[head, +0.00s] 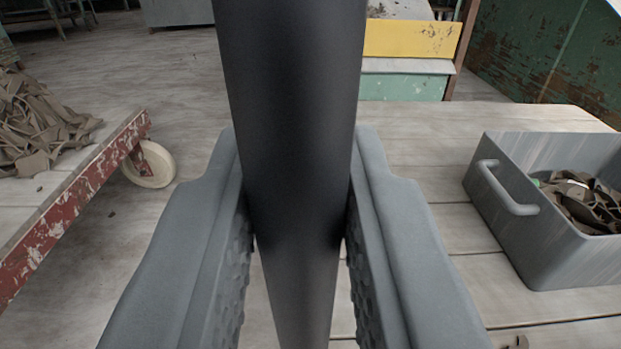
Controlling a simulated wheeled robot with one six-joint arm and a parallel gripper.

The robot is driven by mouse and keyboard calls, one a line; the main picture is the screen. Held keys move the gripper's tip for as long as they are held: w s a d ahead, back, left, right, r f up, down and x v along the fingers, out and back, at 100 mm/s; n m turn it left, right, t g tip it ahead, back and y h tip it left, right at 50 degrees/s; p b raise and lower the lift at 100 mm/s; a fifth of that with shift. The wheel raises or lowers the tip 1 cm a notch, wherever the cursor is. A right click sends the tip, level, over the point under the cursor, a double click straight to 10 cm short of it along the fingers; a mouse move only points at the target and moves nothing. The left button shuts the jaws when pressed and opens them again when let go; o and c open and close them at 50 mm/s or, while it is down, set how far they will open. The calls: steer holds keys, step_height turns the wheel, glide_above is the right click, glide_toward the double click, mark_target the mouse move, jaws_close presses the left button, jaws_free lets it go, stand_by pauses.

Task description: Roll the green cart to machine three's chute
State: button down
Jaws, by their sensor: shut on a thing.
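My gripper (298,225) is shut on a thick black bar (298,100) that runs from the top of the view to the bottom, between the two grey fingers. I cannot tell whether this bar is a cart's handle. A pale plank deck (410,150) lies beyond and to the right of my gripper. No cart that is plainly green shows. A low cart with a chipped red frame (45,232) and a cream wheel (150,164) stands at the left, apart from my gripper. No number or chute that I can identify shows.
A grey bin (505,240) with brown trimmings (585,200) stands on the deck at the right. More trimmings (35,125) lie heaped on the red-framed cart. A yellow panel (410,40) and a rusty green wall (550,55) stand behind. Grey floor (185,80) shows open at upper left.

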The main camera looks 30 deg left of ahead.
steer(key=shift+s+a, duration=0.4)
steer(key=shift+a, duration=0.25)
steer(key=shift+s+a, duration=0.4)
steer(key=shift+a, duration=0.3)
steer(key=shift+s+a, duration=0.4)
steer(key=shift+a, duration=0.35)
steer(key=s+a, duration=0.4)
steer(key=a, duration=0.2)
steer(key=shift+a, duration=0.3)
steer(key=shift+s+a, duration=0.1)
steer(key=shift+s, duration=0.05)
steer(key=s+a, duration=0.4)
steer(key=a, duration=0.2)
steer(key=shift+a, duration=0.3)
steer(key=shift+s+a, duration=0.1)
steer(key=s+a, duration=0.4)
steer(key=a, duration=0.2)
steer(key=shift+a, duration=0.35)
steer(key=shift+s, duration=0.1)
